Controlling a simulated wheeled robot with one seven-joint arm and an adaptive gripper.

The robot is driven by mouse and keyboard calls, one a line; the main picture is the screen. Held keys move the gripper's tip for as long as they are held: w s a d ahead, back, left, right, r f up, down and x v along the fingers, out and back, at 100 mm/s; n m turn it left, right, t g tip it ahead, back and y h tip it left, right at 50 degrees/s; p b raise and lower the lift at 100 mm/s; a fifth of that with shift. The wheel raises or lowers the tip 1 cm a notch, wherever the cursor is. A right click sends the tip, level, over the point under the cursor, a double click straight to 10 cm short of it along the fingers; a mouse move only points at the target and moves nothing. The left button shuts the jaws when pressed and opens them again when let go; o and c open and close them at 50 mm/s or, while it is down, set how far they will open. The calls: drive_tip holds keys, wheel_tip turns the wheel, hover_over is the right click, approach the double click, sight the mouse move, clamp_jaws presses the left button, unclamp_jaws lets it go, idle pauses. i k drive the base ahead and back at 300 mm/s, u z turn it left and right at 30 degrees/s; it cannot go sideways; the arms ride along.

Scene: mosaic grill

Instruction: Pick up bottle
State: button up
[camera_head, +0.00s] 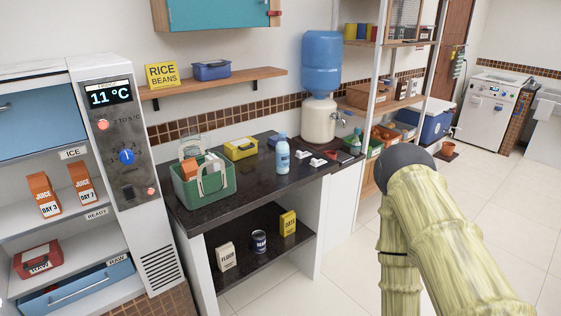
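A light blue bottle (282,155) with a pale cap and a white label stands upright on the dark countertop (262,190), near its front edge. A large blue water jug (321,65) sits upside down on a cream dispenser (319,121) behind it to the right. My arm shows at the lower right, well to the right of the bottle and apart from it. My gripper is not visible, so its state does not show.
A green basket (203,192) stands left of the bottle, and a yellow box (241,149) stands behind it. Small white items (318,162) lie to its right. A shelf unit (365,110) stands right of the counter. The tiled floor (350,270) in front is clear.

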sight(282, 146)
drive_tip(key=u, duration=1.85)
drive_tip(key=i, duration=1)
drive_tip(key=z, duration=0.6)
